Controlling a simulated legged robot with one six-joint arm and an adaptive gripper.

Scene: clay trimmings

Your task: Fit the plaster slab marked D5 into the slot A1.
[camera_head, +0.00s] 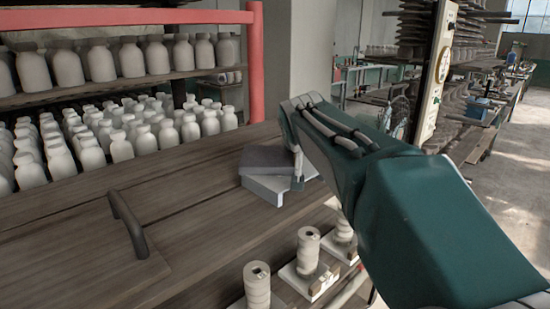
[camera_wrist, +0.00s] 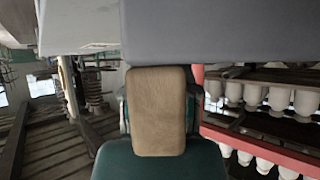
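In the head view a dark grey slab (camera_head: 268,159) lies on a pale grey block (camera_head: 272,190) on the wooden bench. I cannot read D5 or A1 on either. My gripper (camera_head: 297,168) points down at their right end, partly hidden by my arm; I cannot tell if it touches them. In the wrist view, which looks upside down, a grey slab face (camera_wrist: 220,30) fills the top, with a paler face (camera_wrist: 80,25) at its left. A tan rounded block (camera_wrist: 157,110) sits in front of my teal wrist; I cannot tell if it is held.
The wooden bench (camera_head: 190,215) has a dark curved handle (camera_head: 128,222) and free room left of the slabs. Shelves of white bottles (camera_head: 120,148) with a red frame (camera_head: 256,65) stand behind. Stacked pale spools (camera_head: 307,250) stand below the bench's front edge.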

